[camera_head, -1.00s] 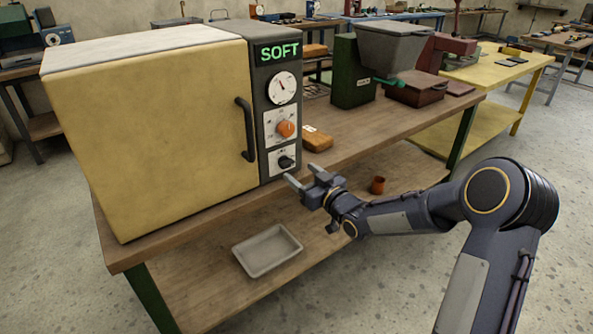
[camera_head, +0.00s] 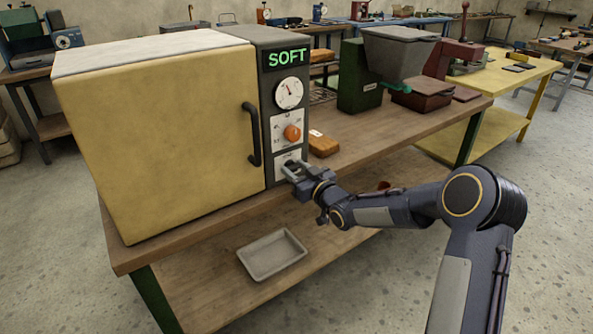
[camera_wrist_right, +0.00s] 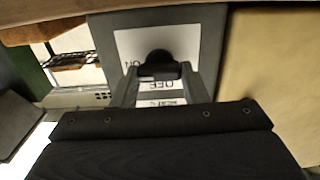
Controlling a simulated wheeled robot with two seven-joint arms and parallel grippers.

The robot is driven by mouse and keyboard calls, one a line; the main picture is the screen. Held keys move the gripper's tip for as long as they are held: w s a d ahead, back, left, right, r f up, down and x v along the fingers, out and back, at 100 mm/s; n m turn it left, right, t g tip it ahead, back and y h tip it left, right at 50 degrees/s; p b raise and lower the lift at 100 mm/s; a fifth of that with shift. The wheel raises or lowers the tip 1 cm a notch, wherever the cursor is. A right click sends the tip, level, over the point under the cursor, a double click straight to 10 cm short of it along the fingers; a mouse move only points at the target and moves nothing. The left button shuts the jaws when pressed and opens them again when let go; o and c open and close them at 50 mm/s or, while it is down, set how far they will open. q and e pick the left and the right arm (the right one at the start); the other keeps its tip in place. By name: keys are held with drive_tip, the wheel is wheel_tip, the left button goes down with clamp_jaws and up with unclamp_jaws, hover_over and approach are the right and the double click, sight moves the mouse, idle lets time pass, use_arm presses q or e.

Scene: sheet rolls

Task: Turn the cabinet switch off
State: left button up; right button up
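The yellow-doored cabinet (camera_head: 160,130) stands on the workbench, with a grey control panel on its right. Its switch, a black knob (camera_wrist_right: 158,64), sits on a white plate marked ON and OFF in the right wrist view. The label appears upside down there. My right gripper (camera_head: 290,168) is at the lower panel and mostly hides the switch in the head view. In the wrist view its two fingers (camera_wrist_right: 160,76) are apart, one on each side of the knob. I cannot tell whether they touch it. My left gripper is not in view.
Above the switch are an orange dial (camera_head: 292,132), a round gauge (camera_head: 289,93) and a lit green SOFT display (camera_head: 287,57). The black door handle (camera_head: 252,134) is left of the gripper. A grey tray (camera_head: 272,256) lies on the lower shelf.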

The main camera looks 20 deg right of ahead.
drive_tip(key=shift+c, duration=0.6)
drive_tip(key=shift+f+n+b, duration=0.15)
drive_tip(key=shift+n+b, duration=0.25)
drive_tip(key=shift+b, duration=0.4)
drive_tip(key=n+b, duration=0.4)
drive_tip(key=b, duration=0.1)
drive_tip(key=n+b, duration=0.4)
drive_tip(key=b, duration=0.2)
drive_tip(key=shift+s+a+f, duration=0.1)
drive_tip(key=shift+a+f, duration=0.05)
drive_tip(key=n+b, duration=0.4)
drive_tip(key=shift+n, duration=0.4)
drive_tip(key=shift+n+b, duration=1.1)
drive_tip(key=shift+n, duration=0.9)
drive_tip(key=o, duration=1)
